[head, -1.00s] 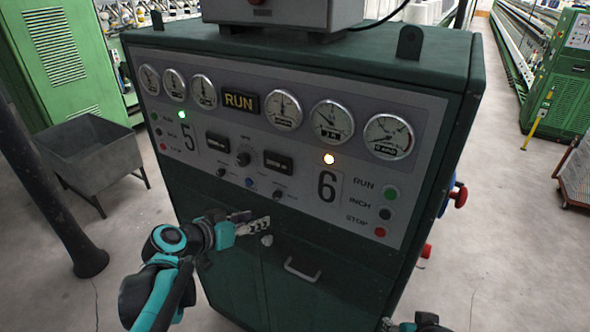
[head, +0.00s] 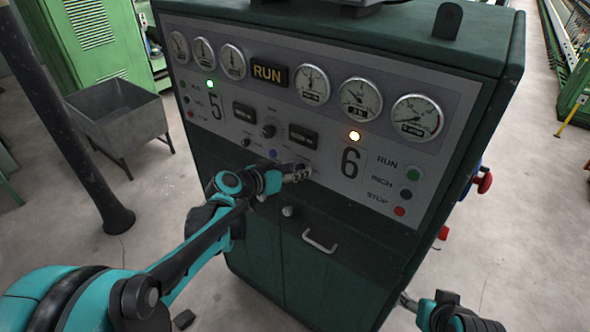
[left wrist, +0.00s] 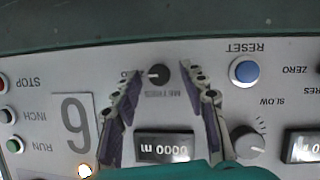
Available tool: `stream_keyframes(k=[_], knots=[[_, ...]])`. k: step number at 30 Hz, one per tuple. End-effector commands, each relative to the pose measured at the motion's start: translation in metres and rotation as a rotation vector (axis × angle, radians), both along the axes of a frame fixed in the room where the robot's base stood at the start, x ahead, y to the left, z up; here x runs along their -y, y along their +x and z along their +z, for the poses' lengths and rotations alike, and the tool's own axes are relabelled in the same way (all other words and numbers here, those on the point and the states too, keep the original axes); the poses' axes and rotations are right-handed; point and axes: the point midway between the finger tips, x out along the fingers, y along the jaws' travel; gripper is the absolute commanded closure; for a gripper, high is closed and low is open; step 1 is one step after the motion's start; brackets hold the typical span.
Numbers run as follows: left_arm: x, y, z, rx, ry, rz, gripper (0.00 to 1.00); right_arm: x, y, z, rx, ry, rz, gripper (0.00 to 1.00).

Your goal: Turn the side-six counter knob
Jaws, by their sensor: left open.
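The side-six counter knob (left wrist: 159,74) is a small black knob on the grey panel, beside the METRES lettering. In the head view the left gripper (head: 297,174) is at the panel's lower edge and hides most of the knob, under the counter display (head: 303,136). My right gripper (head: 406,301) is at the bottom right, its opening unclear.
A blue RESET button (left wrist: 244,71) and a larger SLOW knob (left wrist: 248,142) are beside the left gripper. RUN, INCH and STOP buttons (head: 405,193) are to the right. A cabinet handle (head: 320,242) sticks out below.

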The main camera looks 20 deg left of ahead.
Motion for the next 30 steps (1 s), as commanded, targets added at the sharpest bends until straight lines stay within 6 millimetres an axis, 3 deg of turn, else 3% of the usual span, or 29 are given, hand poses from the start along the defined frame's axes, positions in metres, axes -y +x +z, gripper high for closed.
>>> stream_keyframes(k=[2,3,7,8,20,30], knots=[[0.0,0.0,0.0,0.0,0.0,0.0,0.57,0.0,0.0,0.0,0.0,0.0,0.0,0.47],[0.0,0.0,0.0,0.0,0.0,0.0,0.63,0.0,0.0,0.0,0.0,0.0,0.0,0.47],[0.0,0.0,0.0,0.0,0.0,0.0,0.97,0.0,0.0,0.0,0.0,0.0,0.0,0.47],[0.0,0.0,0.0,0.0,0.0,0.0,1.0,0.0,0.0,0.0,0.0,0.0,0.0,0.47],[-0.001,0.0,-0.001,-0.014,-0.041,0.001,1.0,0.0,0.0,-0.004,0.0,0.0,0.0,0.47],[-0.004,0.001,-0.003,-0.091,-0.255,0.001,1.0,0.0,0.0,-0.022,0.0,0.0,0.0,0.47]])
